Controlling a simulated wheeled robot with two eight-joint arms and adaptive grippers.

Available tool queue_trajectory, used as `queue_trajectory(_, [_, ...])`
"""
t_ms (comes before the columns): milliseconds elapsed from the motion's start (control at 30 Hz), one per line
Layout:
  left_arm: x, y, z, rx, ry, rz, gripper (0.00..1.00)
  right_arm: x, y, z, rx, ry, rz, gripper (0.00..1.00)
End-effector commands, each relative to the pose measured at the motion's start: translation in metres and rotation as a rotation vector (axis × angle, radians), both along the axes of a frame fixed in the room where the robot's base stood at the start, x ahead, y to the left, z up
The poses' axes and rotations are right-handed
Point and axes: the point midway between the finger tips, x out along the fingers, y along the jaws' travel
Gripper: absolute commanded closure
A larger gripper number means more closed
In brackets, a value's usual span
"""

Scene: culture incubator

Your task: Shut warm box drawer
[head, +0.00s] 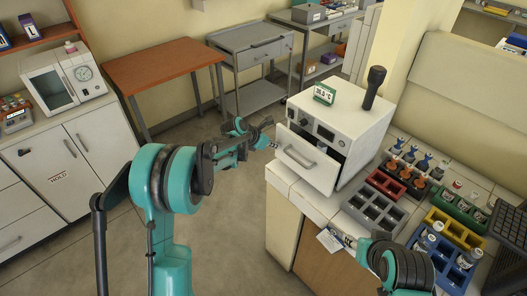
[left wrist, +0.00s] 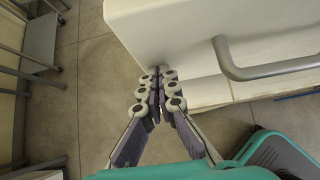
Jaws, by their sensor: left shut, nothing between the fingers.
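The warm box (head: 352,115) is a white cabinet on the bench, right of centre in the head view. Its drawer (head: 318,178) stands out from the box front, with a gap above it into the dark inside. A grey bar handle (head: 298,157) is on the drawer front; the handle also shows in the left wrist view (left wrist: 272,70). My left gripper (head: 272,147) is shut and empty, at the left edge of the drawer front. In the left wrist view its fingertips (left wrist: 157,78) are close to the white front; whether they touch is unclear.
A green display (head: 324,93) and a dark upright tool (head: 374,86) stand on the box. Coloured racks, including a grey one (head: 374,209) and a red one (head: 386,184), crowd the bench to its right. Open floor lies left of the bench.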

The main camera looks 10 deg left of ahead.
Motion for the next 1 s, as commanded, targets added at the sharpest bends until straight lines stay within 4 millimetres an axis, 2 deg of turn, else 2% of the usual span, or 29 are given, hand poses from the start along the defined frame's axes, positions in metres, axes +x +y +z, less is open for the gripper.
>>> queue_trajectory(200, [0.024, -0.019, 0.0, 0.001, 0.0, -0.002, 1.0, 0.0, 0.0, 0.001, 0.0, 0.0, 0.0, 0.6])
queue_trajectory(400, [0.035, -0.027, 0.0, -0.001, 0.0, 0.001, 1.0, 0.0, 0.0, 0.001, 0.0, 0.0, 0.0, 0.6])
queue_trajectory(1000, [0.042, -0.033, 0.002, -0.004, -0.005, 0.001, 1.0, 0.0, 0.0, 0.001, 0.0, 0.0, 0.0, 0.6])
